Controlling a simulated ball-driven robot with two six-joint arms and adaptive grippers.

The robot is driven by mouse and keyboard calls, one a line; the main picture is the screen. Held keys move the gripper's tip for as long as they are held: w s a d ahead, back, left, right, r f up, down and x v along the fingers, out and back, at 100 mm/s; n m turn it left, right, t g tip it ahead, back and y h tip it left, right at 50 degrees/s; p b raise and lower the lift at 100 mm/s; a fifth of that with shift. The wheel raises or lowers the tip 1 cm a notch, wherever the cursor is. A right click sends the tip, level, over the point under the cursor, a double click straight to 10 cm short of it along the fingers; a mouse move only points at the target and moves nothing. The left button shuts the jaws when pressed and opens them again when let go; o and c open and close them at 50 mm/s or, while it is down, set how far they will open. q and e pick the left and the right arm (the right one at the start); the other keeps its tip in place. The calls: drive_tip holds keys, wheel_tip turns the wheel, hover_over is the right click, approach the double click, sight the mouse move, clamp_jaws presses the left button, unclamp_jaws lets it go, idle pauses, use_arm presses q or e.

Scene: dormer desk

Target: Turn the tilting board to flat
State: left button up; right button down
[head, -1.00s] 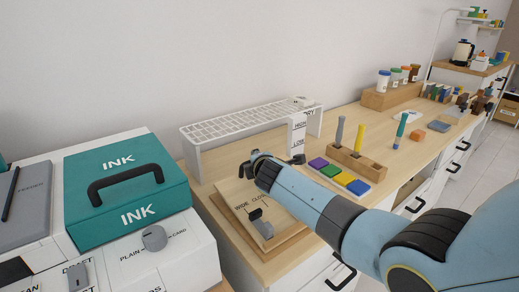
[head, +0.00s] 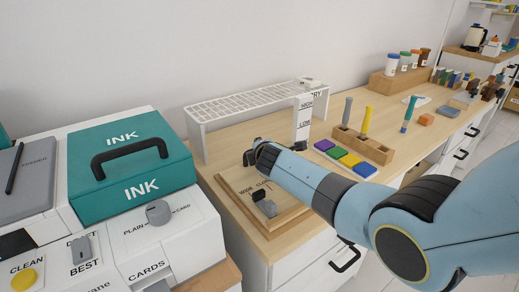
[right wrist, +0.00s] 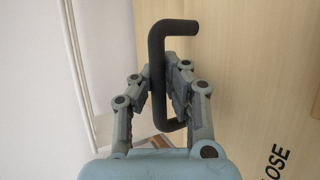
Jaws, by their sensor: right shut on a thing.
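A light wooden board (head: 229,179) lies at the desk's front left in the head view, lettered "WIDE" and "CLOSE". It fills the right of the right wrist view (right wrist: 250,75), where "CLOSE" shows. Its tilt is hard to judge. My right gripper (head: 249,157) is at the board's far left part. In the right wrist view, my right gripper (right wrist: 165,90) is shut on a black bent handle (right wrist: 157,45), with a finger on each side of its bar. In the head view the handle is mostly hidden by the gripper. My left gripper is not in view.
A black and grey knob (head: 268,208) sits on the board's near part. A white slotted rack (head: 250,103) stands behind it. A teal INK case (head: 125,190) on a white printer stands at left. Colour blocks (head: 345,159) and a wooden pen holder (head: 372,150) are at right.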

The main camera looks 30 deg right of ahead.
drive_tip(key=shift+f, duration=0.15)
drive_tip(key=c, duration=1.6)
unclamp_jaws()
drive_tip(key=shift+s, duration=0.1)
drive_tip(key=v, duration=1.2)
